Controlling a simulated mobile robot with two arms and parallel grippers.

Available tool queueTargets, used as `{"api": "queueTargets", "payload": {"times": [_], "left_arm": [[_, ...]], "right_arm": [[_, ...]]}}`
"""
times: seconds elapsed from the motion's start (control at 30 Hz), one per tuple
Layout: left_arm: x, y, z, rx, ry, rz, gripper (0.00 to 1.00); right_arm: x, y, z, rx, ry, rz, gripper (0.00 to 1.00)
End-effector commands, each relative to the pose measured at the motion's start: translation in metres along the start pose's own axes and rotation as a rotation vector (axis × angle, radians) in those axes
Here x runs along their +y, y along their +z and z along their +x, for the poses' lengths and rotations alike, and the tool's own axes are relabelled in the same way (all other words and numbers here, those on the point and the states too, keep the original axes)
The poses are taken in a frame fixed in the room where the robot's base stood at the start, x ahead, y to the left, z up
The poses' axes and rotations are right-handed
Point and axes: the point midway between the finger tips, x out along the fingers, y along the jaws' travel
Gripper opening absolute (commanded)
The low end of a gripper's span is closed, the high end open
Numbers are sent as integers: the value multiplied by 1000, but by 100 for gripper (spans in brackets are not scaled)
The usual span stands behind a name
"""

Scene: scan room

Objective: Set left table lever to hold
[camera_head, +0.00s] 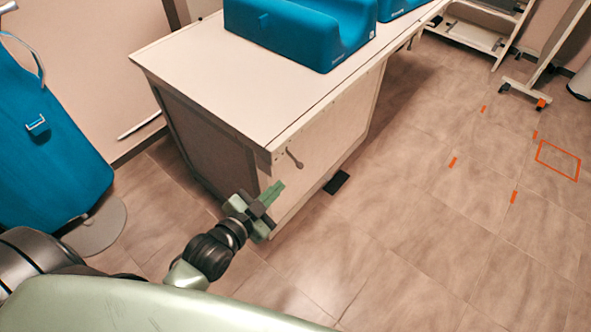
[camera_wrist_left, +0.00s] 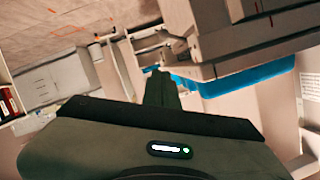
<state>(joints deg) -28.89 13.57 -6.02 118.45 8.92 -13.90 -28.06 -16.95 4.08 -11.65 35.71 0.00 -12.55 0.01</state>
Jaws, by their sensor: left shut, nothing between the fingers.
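The table (camera_head: 205,80) is a white-topped cabinet in the head view. A small lever (camera_head: 295,158) sits on its near end panel, just below the top edge, close to the corner. It hangs tilted, its lower end toward the right. I cannot read any marking by it. My left gripper (camera_head: 273,192) is in front of that panel, below and a little left of the lever, and apart from it. Its green fingers are shut and empty. In the left wrist view the fingers (camera_wrist_left: 161,88) show closed together. My right gripper is not in view.
Blue padded supports (camera_head: 300,30) lie on the table top. A black pad (camera_head: 337,182) is on the floor by the table. A white wheeled stand (camera_head: 535,75) is at the far right. The tiled floor at right is clear, with orange markings (camera_head: 557,160).

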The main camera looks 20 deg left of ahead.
Motion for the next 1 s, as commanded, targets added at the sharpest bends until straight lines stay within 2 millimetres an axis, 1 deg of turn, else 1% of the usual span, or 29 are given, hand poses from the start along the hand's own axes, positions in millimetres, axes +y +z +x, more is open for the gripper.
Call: {"api": "queueTargets", "payload": {"times": [0.17, 0.4, 0.5, 0.53, 0.6, 0.7, 0.83, 1.0], "left_arm": [[-1, -2, 28, 2, -2, 0, 0], [-1, -2, 81, 2, -1, -1, 0], [-1, -2, 100, 2, -1, -1, 0], [0, 6, 103, -2, 1, 1, 0], [0, 14, 110, -2, 1, 1, 0], [0, 21, 117, 0, 1, 1, 0], [0, 27, 122, -1, 1, 0, 0], [0, 28, 124, 1, 0, 0, 0]], "right_arm": [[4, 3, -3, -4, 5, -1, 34], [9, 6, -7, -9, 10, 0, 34], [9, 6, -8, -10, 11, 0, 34], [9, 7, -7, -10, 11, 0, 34], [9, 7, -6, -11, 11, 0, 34], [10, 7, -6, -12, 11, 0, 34], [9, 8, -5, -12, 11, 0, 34], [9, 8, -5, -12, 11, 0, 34]]}}
